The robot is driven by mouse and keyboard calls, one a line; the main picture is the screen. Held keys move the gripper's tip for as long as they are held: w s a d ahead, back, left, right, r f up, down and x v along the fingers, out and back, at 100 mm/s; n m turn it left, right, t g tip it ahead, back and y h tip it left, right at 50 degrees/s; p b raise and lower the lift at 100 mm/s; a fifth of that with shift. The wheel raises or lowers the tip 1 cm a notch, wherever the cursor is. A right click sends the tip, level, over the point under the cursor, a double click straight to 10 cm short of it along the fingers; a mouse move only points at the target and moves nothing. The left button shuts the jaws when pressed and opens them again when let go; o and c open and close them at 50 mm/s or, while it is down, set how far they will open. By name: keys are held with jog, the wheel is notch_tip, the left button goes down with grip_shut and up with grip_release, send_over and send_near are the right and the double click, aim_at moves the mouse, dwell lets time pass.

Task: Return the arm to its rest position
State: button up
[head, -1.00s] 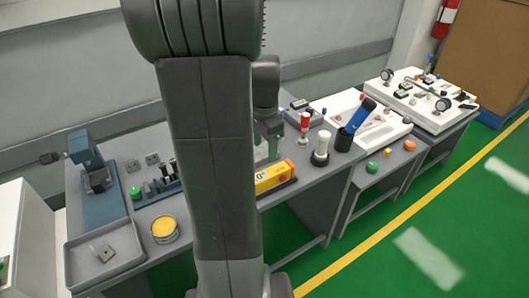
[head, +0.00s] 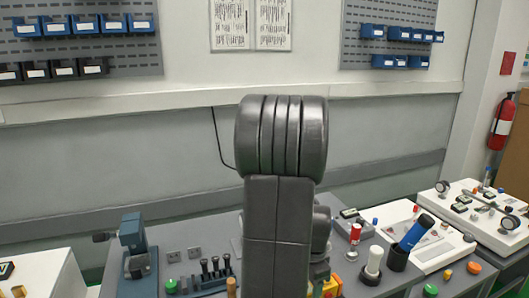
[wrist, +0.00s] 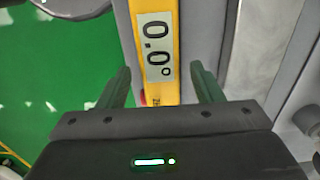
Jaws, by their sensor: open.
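My arm (head: 280,215) stands upright in the middle of the head view and hides what is behind it. My gripper (wrist: 160,70) shows in the wrist view with its two dark fingers apart. A yellow bar with a white label reading 0.0 (wrist: 158,48) runs beyond and between the fingers. I cannot tell how far it is from the fingertips. In the head view only a small yellow part (head: 327,288) shows beside the arm, low in the picture.
The grey bench (head: 195,240) carries a blue press-like device (head: 133,235), a row of black levers (head: 215,268), a white cylinder (head: 374,262) and a blue-handled tool in a black cup (head: 416,232). White equipment trays stand to the right. A red extinguisher (head: 501,122) hangs on the wall.

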notch_tip(320, 180, down, 2)
jog(key=shift+f, duration=0.1)
jog(key=shift+r, duration=2)
jog(key=shift+f, duration=0.15)
